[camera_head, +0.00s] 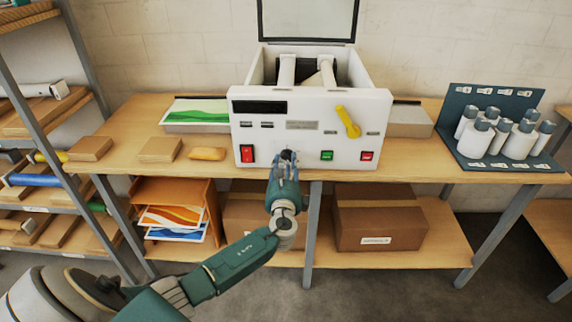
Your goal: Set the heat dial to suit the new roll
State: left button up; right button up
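The white laminator (310,112) stands on the wooden table with its lid raised and its top open. Two pale upright parts and something dark show inside. Its front panel has a yellow lever or pointer knob (348,122), tilted, a red switch (246,154) at left, a green button (327,155) and a red button (367,156). My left gripper (288,157) is at the lower middle of the panel, pointing at it. It covers part of the panel, where a dial may be hidden. Its fingertips look close together; contact is unclear. My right gripper is out of view.
A green-printed sheet (195,111) lies left of the laminator. Wooden blocks (160,149) and a yellow-orange item (206,154) lie on the table (420,165). Several bottles (500,135) stand at right on a dark stand. Shelves with coloured rolls (35,180) are at far left; boxes sit below.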

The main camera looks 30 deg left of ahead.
pick_arm(q)
jog(key=v, duration=1.2)
jog(key=shift+a, duration=0.1)
jog(key=s+d+f+n+g+h, duration=0.15)
jog(key=s+f, duration=0.35)
jog(key=f, duration=0.7)
jog(key=s+f+n+g+h, duration=0.25)
jog(key=s+f, duration=0.25)
jog(key=f, duration=0.6)
jog(key=s+d+f+n+g+h, duration=0.1)
jog(key=s+f+n+g, duration=0.2)
jog(key=f, duration=0.9)
jog(key=s+d+f+n+g+h, duration=0.1)
jog(key=s+f, duration=0.5)
jog(key=s, duration=0.6)
jog(key=s+d+f+n+g+h, duration=0.2)
jog(key=s+d+f+n, duration=0.4)
jog(key=s, duration=0.7)
jog(key=s+d+f+n+g+h, duration=0.1)
jog(key=s+d+f+n+g, duration=0.3)
jog(key=s+f, duration=0.3)
jog(key=s+n, duration=0.1)
jog(key=s, duration=0.4)
jog(key=shift+s+f+h, duration=0.3)
